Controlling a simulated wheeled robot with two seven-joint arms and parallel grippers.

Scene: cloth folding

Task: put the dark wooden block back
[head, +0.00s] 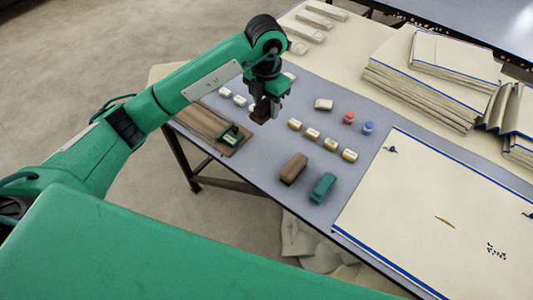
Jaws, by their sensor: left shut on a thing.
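My left gripper (266,105) hangs over the grey mat, pointing down. It is shut on a small dark brown block, the dark wooden block (260,114), which is partly hidden by the fingers and looks held above the mat. My right gripper is not in view.
A brown board (196,121) with a green item (231,135) lies at the mat's left edge. Several small pale pieces (312,134), a red piece (348,118), a blue piece (368,128), a brown block (293,168) and a teal block (323,186) lie nearby. Cloth (430,190) lies right.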

